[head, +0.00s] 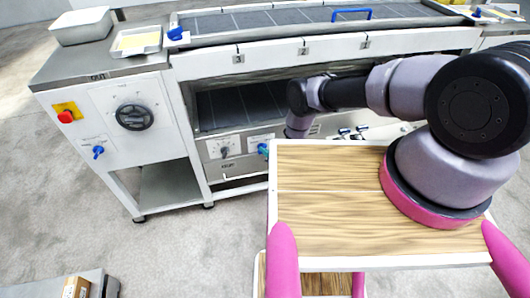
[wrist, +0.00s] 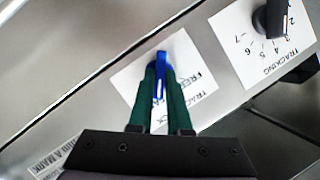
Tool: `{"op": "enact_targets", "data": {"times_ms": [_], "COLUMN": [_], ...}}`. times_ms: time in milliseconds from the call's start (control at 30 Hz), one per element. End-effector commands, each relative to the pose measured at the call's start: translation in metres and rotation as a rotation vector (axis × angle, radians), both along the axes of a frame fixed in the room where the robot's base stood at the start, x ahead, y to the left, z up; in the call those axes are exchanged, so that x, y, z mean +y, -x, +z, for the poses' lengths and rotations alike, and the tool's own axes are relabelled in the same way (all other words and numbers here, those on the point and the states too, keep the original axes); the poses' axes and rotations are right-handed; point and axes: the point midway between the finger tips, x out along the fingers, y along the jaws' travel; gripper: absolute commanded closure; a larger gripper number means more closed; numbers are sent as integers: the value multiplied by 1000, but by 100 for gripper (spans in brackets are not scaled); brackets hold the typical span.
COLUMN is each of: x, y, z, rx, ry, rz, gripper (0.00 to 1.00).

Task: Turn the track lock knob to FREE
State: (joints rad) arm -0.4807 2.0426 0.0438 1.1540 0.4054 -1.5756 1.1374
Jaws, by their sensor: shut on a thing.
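The track lock knob (wrist: 161,62) is a blue lever-shaped knob with a white line, on a white card (wrist: 128,84) in the wrist view. The card's print is upside down there; "FREE" is readable right of the knob, and the rest is partly hidden by the fingers. My gripper (wrist: 161,80) has its green fingers shut on the knob, one on each side. The knob runs nearly up and down in the wrist picture; which mark it points at I cannot tell. In the head view my gripper (head: 264,149) is small at the lower front panel, partly behind my arm.
The tracking dial (wrist: 268,20), black with a number scale, sits beside the knob's card; it also shows in the head view (head: 224,151). On the left cabinet are a large black dial (head: 134,116), a red button (head: 66,116) and a blue knob (head: 98,151).

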Motion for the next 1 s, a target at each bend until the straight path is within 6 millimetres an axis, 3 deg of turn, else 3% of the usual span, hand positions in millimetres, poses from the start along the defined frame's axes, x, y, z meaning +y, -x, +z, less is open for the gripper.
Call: {"op": "enact_targets", "data": {"times_ms": [1000], "x": [9], "y": [5], "z": [0], "rx": [-255], "ry": [893], "rz": [3], "gripper": [100]}}
